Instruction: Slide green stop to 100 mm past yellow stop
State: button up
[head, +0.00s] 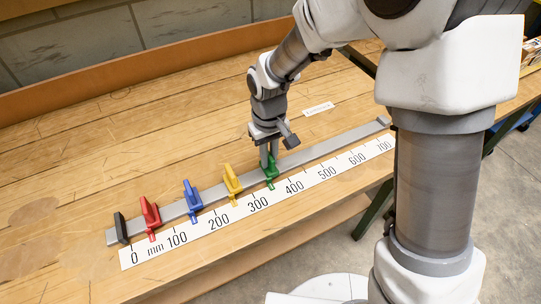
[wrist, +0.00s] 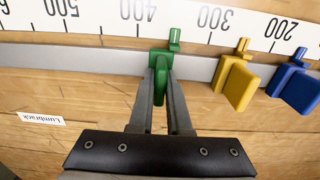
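The green stop (head: 270,171) sits on the grey rail, and its pointer is roughly midway between the 300 and 400 marks. In the wrist view the green stop (wrist: 160,66) has its handle between my two fingers. My gripper (head: 268,155) reaches down from above, and in the wrist view my gripper (wrist: 161,85) appears closed on that handle, with little or no gap showing. The yellow stop (head: 232,180) is to the left, its pointer about midway between 200 and 300; it also shows in the wrist view (wrist: 236,80). The green pointer looks roughly 100 mm past the yellow one.
The blue stop (head: 192,196) and red stop (head: 149,213) stand further left on the rail (head: 330,148). A black end block (head: 121,228) is near zero. The white scale (head: 335,172) runs along the front. A label (head: 318,109) lies behind on the open wooden bench.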

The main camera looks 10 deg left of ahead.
jog(key=o, duration=0.4)
notch_tip(320, 180, up, 18)
jog(key=p, duration=0.3)
jog(key=shift+f, duration=0.25)
jog(key=s+d+r+m+t+p, duration=0.1)
jog(key=s+d+r, duration=0.4)
jog(key=d, duration=0.5)
jog(key=s+d+r+m+t+p, duration=0.2)
jog(key=s+d+r+m+t, duration=0.2)
jog(key=s+d, duration=0.5)
jog(key=shift+s+d+r+m+t+p, duration=0.15)
jog(key=shift+d+r+m+t+p, duration=0.15)
jog(key=shift+d+r+m, duration=0.6)
